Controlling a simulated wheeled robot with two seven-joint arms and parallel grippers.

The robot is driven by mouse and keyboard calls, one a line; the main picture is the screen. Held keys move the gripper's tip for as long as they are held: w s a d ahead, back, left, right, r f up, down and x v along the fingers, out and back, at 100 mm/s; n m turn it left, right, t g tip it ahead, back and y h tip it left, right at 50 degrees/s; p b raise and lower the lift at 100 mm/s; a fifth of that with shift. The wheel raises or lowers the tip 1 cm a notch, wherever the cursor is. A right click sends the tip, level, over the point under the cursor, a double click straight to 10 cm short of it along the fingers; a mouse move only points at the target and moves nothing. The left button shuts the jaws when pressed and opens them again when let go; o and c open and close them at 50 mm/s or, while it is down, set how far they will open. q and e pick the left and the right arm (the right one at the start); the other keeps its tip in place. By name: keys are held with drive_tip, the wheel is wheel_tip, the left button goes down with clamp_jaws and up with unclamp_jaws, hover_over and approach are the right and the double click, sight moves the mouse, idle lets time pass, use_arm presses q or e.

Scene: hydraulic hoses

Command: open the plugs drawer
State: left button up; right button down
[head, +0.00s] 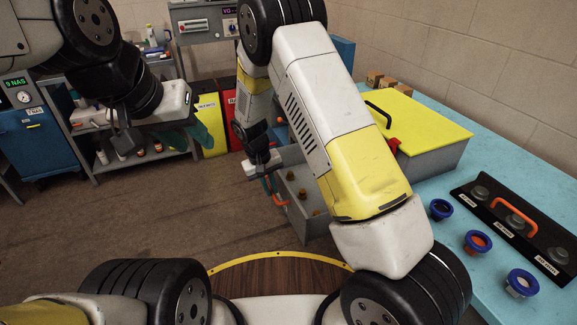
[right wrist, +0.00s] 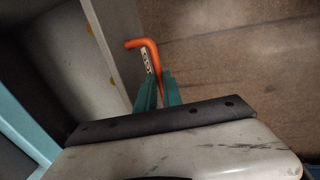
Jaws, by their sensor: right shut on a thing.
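The drawer (head: 312,222) is a grey box standing out from the bench below the yellow-topped unit, with several brass-coloured pieces (head: 303,194) inside. Its orange handle (head: 272,190) is at the drawer's front, and the handle also shows in the right wrist view (right wrist: 153,55) with a small label too blurred to read. My right gripper (head: 268,180) is shut on the handle, its teal fingers (right wrist: 158,92) on either side of the handle's lower part. My left gripper (head: 200,136) hangs in front of the shelf, far from the drawer; its finger gap is unclear.
The blue bench (head: 432,165) carries a yellow-topped grey unit (head: 430,120), a black panel with an orange handle (head: 515,214), and blue-rimmed rings (head: 478,242). A shelf cart (head: 130,160) and a blue cabinet (head: 38,140) stand at the left. The brown floor before the drawer is clear.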

drive_tip(key=s+a, duration=0.2)
drive_tip(key=a, duration=0.3)
drive_tip(key=shift+a, duration=0.4)
drive_tip(key=c, duration=1.8)
unclamp_jaws()
drive_tip(key=shift+o, duration=0.2)
wheel_tip(320, 180, up, 8)
drive_tip(key=a, duration=0.1)
drive_tip(key=shift+s+a+f, duration=0.15)
drive_tip(key=shift+s+a, duration=0.05)
drive_tip(key=shift+s, duration=0.1)
